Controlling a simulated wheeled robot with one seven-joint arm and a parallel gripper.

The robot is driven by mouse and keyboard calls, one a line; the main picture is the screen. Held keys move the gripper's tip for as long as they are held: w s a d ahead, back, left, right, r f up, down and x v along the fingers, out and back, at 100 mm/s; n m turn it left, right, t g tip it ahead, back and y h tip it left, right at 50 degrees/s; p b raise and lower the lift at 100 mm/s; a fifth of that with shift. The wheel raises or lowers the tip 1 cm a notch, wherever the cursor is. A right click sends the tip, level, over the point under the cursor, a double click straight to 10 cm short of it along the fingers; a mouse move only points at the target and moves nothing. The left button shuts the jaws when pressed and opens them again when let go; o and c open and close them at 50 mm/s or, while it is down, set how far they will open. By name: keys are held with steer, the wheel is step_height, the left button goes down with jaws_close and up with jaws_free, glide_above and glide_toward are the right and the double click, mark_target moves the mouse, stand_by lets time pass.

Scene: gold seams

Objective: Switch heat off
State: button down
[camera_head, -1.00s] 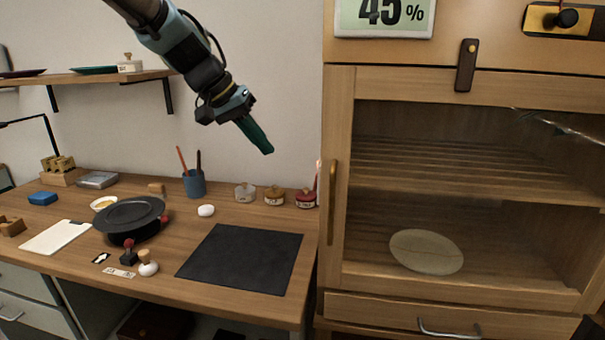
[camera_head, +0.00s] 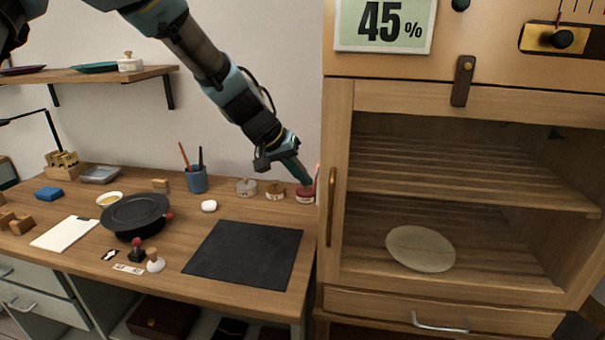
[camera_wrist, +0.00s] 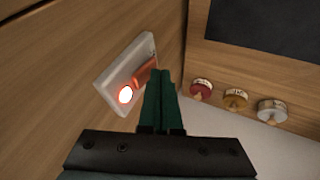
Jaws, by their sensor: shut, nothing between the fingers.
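In the wrist view a white switch plate (camera_wrist: 125,75) with a glowing red lamp (camera_wrist: 125,95) and a reddish lever (camera_wrist: 145,72) is fixed to a wooden side wall. My gripper (camera_wrist: 160,75) has its green fingers together and empty, with the tips close beside the lever; I cannot tell if they touch. In the head view my gripper (camera_head: 308,183) points down right at the back right of the desk, beside the wooden cabinet (camera_head: 340,130). The plate's face is not clearly visible there.
Three lidded jars, red (camera_head: 305,194), amber (camera_head: 276,190) and grey (camera_head: 246,187), stand near my gripper. A black mat (camera_head: 245,255) lies in front. The cabinet holds a pale disc (camera_head: 421,249) and has a dark knob (camera_head: 563,38) above.

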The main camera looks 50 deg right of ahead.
steer(key=shift+f, duration=0.15)
steer(key=b, duration=0.2)
steer(key=shift+s+d+g+h+b, duration=0.2)
steer(key=shift+g+h+b, duration=0.1)
steer(key=shift+b, duration=0.1)
steer(key=shift+r+p, duration=0.4)
steer(key=shift+r, duration=0.45)
